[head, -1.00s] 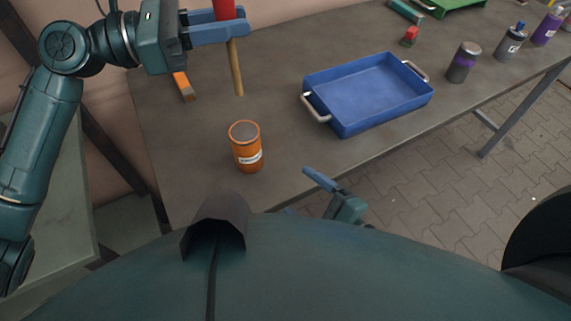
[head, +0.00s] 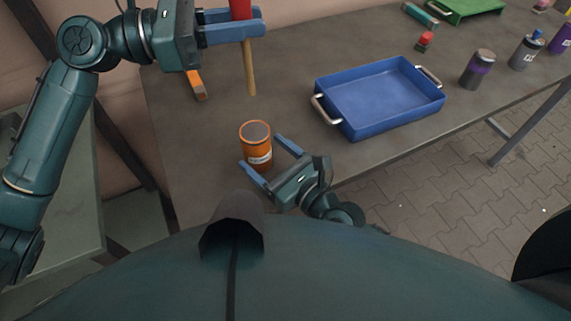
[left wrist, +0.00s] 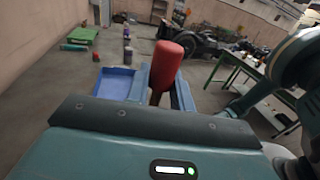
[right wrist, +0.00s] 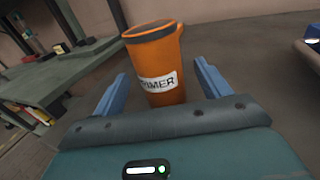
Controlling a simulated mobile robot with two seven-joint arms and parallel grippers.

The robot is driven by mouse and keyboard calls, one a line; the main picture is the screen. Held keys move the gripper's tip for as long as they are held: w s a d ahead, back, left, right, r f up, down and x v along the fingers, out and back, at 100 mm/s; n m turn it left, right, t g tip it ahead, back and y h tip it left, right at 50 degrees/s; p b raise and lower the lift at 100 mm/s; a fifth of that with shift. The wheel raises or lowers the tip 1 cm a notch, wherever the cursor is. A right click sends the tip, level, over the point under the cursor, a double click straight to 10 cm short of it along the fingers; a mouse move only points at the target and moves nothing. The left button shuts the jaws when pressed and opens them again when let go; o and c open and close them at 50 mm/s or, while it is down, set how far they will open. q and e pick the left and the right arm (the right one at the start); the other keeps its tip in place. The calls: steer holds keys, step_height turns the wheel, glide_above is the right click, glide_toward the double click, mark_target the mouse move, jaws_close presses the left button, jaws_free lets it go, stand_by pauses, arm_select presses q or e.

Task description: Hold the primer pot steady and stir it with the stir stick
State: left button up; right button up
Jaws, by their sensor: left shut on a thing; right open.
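The orange primer pot (head: 256,146) stands upright on the table near its front edge, and its label shows in the right wrist view (right wrist: 158,84). My left gripper (head: 240,28) is shut on the red handle of the stir stick (head: 249,70). The stick hangs upright with its wooden shaft down, behind the pot and outside it. The red handle also shows in the left wrist view (left wrist: 168,62). My right gripper (head: 266,160) is open, its fingers reaching toward the pot from the front right. In the right wrist view the pot appears between the open fingers.
A blue tray (head: 342,121) with metal handles sits right of the pot. An orange-and-grey tool (head: 197,86) lies at the left back. The table between pot and tray is clear.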

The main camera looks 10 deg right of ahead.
steer(key=x, duration=0.4)
steer(key=shift+w+a, duration=0.3)
steer(key=shift+c, duration=0.6)
steer(key=c, duration=1.1)
arm_select(q)
step_height(320, 180, down, 4)
steer(key=shift+a+f, duration=0.15)
step_height(320, 180, down, 13)
stand_by(0.3)
